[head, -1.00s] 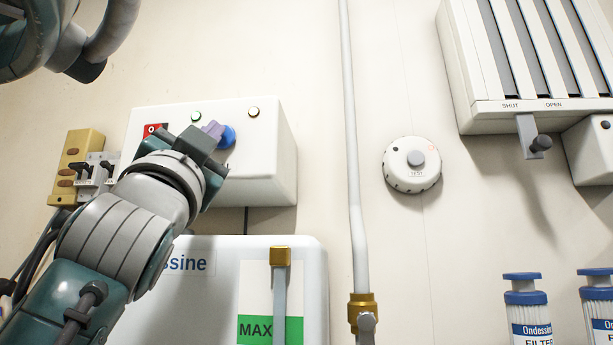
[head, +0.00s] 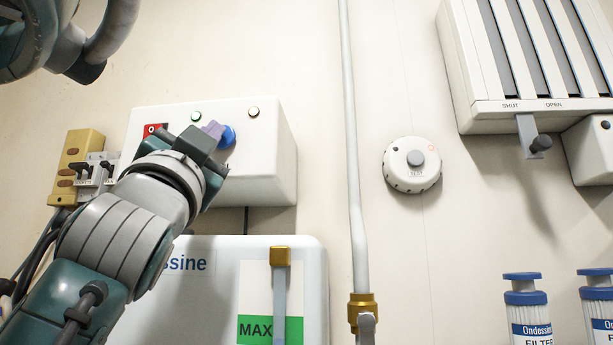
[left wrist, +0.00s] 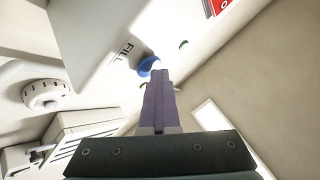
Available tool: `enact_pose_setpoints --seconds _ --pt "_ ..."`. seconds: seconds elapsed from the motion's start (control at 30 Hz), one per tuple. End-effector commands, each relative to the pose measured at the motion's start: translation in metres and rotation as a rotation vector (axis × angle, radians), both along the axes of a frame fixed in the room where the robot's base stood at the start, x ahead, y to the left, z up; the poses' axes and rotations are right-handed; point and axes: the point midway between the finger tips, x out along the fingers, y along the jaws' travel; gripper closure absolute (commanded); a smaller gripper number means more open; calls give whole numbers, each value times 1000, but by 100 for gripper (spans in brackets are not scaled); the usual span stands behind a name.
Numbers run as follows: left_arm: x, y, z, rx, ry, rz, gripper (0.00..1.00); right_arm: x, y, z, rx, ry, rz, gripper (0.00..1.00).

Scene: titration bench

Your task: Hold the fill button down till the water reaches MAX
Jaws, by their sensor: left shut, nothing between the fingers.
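The blue fill button (head: 228,137) sits on the front of a white control box (head: 265,160) on the wall. In the left wrist view the button (left wrist: 146,66) shows next to the word FILL. My left gripper (head: 214,130) is shut and empty, its purple fingertips (left wrist: 157,76) at the button's edge. I cannot tell whether they press it in. The white tank (head: 225,270) below has a level strip with a green MAX band (head: 255,330). No water line shows in the visible part, and the lower part is out of frame. My right gripper is not in view.
A red switch (head: 153,129) and small lamps are on the box. Breaker switches (head: 97,168) are to its left. A pipe (head: 350,160) runs down to its right, with a round TEST unit (head: 412,165) beyond. A SHUT/OPEN vent (head: 537,105) and filters (head: 527,310) are farther right.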

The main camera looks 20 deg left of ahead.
Motion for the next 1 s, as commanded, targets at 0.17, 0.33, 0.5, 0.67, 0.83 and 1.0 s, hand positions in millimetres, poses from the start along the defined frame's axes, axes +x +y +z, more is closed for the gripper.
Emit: enact_pose_setpoints --seconds 0.17,0.33,0.5,0.67,0.83,1.0 --pt "1 0 -1 -1 3 0 100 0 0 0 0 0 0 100" --pt "1 0 -1 -1 3 0 100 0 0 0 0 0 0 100" --pt "1 0 -1 -1 3 0 100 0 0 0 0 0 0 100" --pt "-3 -1 0 -1 3 0 100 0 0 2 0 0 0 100" --pt "-12 -3 0 -1 3 0 100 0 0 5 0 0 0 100" --pt "-18 -5 0 -1 1 -1 100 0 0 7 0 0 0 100"
